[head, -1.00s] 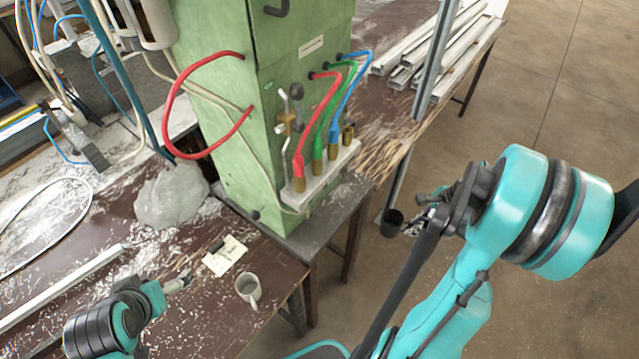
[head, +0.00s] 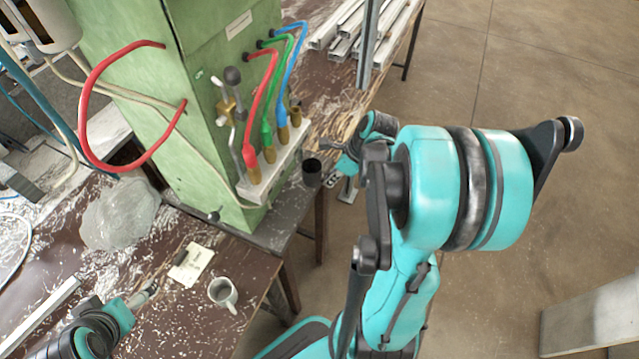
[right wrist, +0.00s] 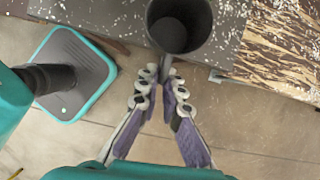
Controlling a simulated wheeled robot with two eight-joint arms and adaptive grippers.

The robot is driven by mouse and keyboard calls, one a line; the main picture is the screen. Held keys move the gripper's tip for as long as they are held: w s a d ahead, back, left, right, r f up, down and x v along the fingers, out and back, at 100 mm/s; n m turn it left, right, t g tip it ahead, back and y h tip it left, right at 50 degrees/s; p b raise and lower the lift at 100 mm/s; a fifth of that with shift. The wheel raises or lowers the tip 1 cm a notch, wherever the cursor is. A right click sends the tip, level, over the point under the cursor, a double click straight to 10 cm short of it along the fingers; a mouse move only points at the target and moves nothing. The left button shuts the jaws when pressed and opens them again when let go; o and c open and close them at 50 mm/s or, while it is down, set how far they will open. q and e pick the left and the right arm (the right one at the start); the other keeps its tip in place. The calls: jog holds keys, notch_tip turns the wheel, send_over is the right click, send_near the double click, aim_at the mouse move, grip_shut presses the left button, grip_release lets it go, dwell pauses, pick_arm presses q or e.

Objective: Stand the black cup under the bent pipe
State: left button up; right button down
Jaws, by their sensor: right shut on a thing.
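The black cup (head: 312,173) is upright in the air beside the front edge of the dark bench, right of the green machine. My right gripper (head: 332,165) is shut on the cup's handle side. In the right wrist view the fingers (right wrist: 165,90) close at the near side of the cup (right wrist: 178,35), whose open mouth faces the camera. The bent pipe (head: 235,142) is a thin silver tube by a brass valve on the green machine's front, left of the cup. My left gripper (head: 147,292) is low at the left over the bench; its finger opening is unclear.
The green machine (head: 140,60) has a pale ledge (head: 262,183) with red, green and blue hoses. A grey-white mug (head: 223,292), a paper note (head: 191,265) and a clear plastic bag (head: 120,215) lie left. Metal profiles (head: 345,35) lie behind. A vertical post (head: 368,40) stands beyond the cup.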

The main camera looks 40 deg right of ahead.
aim_at(320, 182)
jog(key=w+a, duration=0.1)
jog(key=w, duration=0.2)
jog(key=shift+w+a, duration=0.1)
jog(key=shift+a, duration=0.3)
notch_tip(320, 182, down, 3)
jog(key=shift+f+b, duration=0.15)
jog(key=shift+b, duration=0.9)
jog(key=shift+d+f, duration=0.1)
jog(key=shift+f, duration=0.15)
jog(key=shift+r, duration=0.1)
jog(key=c, duration=1.7)
grip_release()
